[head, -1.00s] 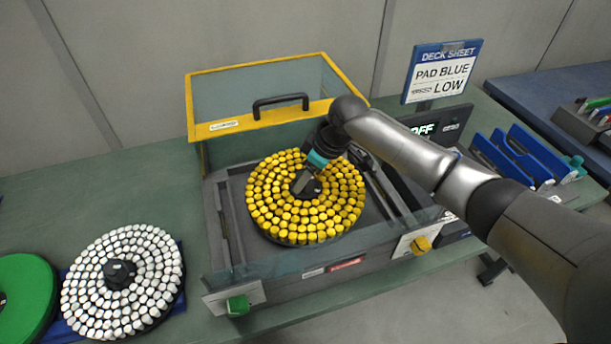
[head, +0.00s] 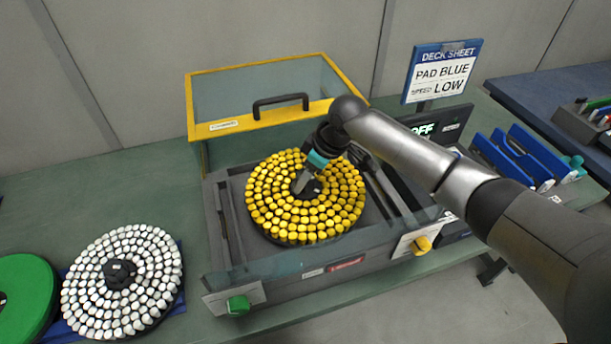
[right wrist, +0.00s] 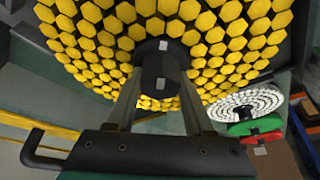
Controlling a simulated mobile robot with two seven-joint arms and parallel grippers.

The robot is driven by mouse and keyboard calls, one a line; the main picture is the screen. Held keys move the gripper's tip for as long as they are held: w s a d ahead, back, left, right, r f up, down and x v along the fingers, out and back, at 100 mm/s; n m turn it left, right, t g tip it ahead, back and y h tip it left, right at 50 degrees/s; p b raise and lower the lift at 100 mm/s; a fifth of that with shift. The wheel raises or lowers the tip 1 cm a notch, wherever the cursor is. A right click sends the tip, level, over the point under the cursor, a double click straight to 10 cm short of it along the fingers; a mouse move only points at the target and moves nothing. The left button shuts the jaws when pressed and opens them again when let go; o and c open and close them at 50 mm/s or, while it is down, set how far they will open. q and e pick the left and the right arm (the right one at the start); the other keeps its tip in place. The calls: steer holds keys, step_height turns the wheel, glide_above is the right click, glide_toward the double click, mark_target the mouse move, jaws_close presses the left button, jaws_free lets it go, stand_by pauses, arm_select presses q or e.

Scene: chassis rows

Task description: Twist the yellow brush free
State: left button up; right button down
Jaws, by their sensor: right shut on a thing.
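The yellow brush (head: 272,205), a round disc of yellow tufts with a dark hub, lies in the grey open-topped machine (head: 225,283). My right gripper (head: 306,184) reaches down to its centre from the upper right. In the right wrist view, the two fingers of my right gripper (right wrist: 160,84) are on either side of the black hub (right wrist: 161,68), shut on it. The yellow tufts (right wrist: 98,48) fan out around the hub. I cannot tell whether the brush is locked or loose underneath. My left gripper is not in view.
The raised yellow-framed lid (head: 232,126) stands behind the brush. A white brush (head: 105,300) and a green pad (head: 25,290) lie to the left. Blue holders (head: 510,160) stand at the right.

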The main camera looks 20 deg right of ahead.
stand_by(0.4)
steer(key=shift+n, duration=0.7)
steer(key=shift+n+g+y+b, duration=0.3)
steer(key=shift+n, duration=0.1)
steer(key=shift+f+n+g+b, duration=0.1)
steer(key=shift+n+g+b, duration=0.3)
steer(key=shift+n, duration=0.4)
